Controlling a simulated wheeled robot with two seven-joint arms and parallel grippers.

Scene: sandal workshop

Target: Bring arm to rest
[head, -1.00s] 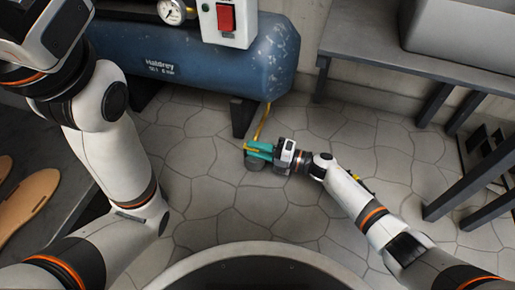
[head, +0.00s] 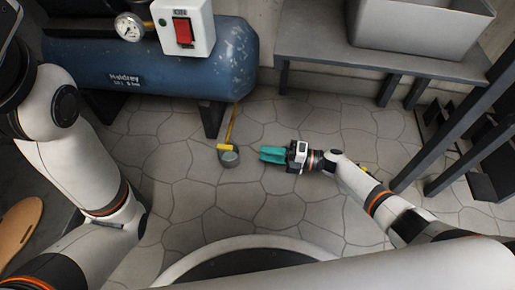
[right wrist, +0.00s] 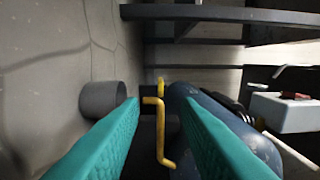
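My right gripper (head: 272,154) is low over the stone floor in the head view, with teal fingers pointing left. In the right wrist view its fingers (right wrist: 155,130) stand apart with nothing between them touching. A yellow valve handle (head: 224,147) and a small grey cup (head: 229,159) are left of the fingertips, apart from them. The yellow handle (right wrist: 158,130) and the grey cup (right wrist: 102,98) also show ahead in the right wrist view. My left arm comes in at the left of the head view; its gripper is out of the picture.
A blue compressor tank (head: 160,62) with a red-switch box (head: 184,27) stands at the back. A grey bench (head: 310,45) with a grey bin (head: 420,25) is at the back right. Dark rack posts (head: 455,125) stand near my right arm. Tan soles (head: 18,232) lie at far left.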

